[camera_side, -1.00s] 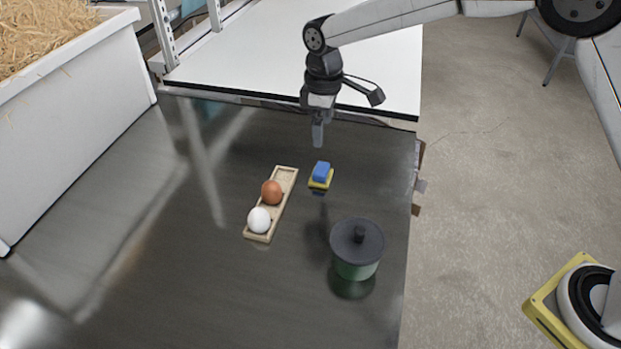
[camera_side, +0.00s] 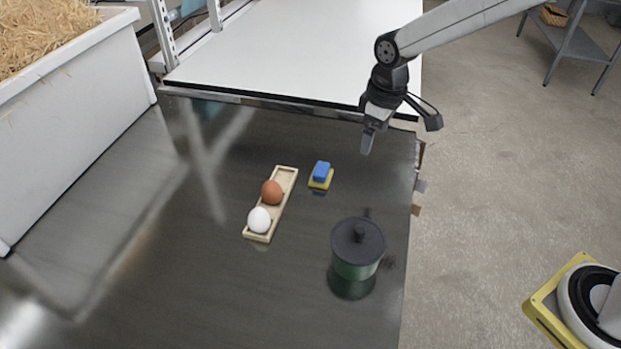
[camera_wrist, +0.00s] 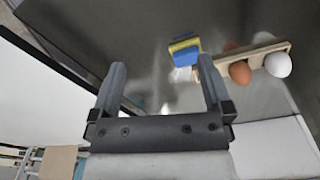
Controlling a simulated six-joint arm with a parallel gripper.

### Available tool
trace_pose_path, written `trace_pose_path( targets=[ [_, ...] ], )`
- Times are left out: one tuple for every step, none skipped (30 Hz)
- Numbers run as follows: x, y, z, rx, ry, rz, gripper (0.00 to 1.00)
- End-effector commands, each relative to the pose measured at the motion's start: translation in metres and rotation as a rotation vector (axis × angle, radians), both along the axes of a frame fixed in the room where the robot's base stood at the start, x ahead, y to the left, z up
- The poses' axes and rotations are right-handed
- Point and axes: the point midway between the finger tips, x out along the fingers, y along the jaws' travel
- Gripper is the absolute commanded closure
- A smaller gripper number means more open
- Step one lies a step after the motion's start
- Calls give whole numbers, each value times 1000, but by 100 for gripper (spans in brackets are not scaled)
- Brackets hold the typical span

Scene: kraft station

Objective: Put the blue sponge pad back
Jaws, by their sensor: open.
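The blue sponge pad (camera_side: 321,169) rests on a yellow block (camera_side: 320,183) on the dark metal table, just right of the wooden egg tray. In the wrist view the blue pad (camera_wrist: 186,58) and the yellow block (camera_wrist: 184,44) show beyond my fingertips. My gripper (camera_side: 367,150) is open and empty. It hangs above the table, up and to the right of the pad, apart from it. In the wrist view both fingers of my gripper (camera_wrist: 161,75) stand wide apart with nothing between them.
A wooden tray (camera_side: 287,178) holds a brown egg (camera_side: 271,192) and a white egg (camera_side: 259,220). A dark green lidded pot (camera_side: 357,250) stands to the front right, near the table edge. A bin of straw (camera_side: 60,100) is at left. The table's left front is clear.

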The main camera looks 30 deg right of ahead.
Motion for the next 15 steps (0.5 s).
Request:
trace_pose_path(
  targets=[
    [-12,-10,0,4,-9,-38,0],
    [-18,-14,-2,6,-16,-58,0],
    [-26,-20,-3,10,-24,-87,0],
    [-32,-25,-4,12,-30,-108,0],
    [-39,-29,-5,15,-37,-129,0],
    [-48,-35,-6,18,-44,-158,0],
    [-55,-39,-8,21,-50,-179,0],
    [-62,-43,-9,23,-56,-201,0],
    [-72,-48,-11,26,-64,-228,0],
    [-79,-52,-12,29,-69,-250,0],
    [-86,-56,-14,32,-76,-269,0],
    [-96,-60,-15,36,-85,-298,0],
    [-104,-63,-17,38,-90,-317,0],
    [-111,-67,-19,41,-96,-338,0],
    [-120,-70,-21,44,-104,-362,0]
  ],
)
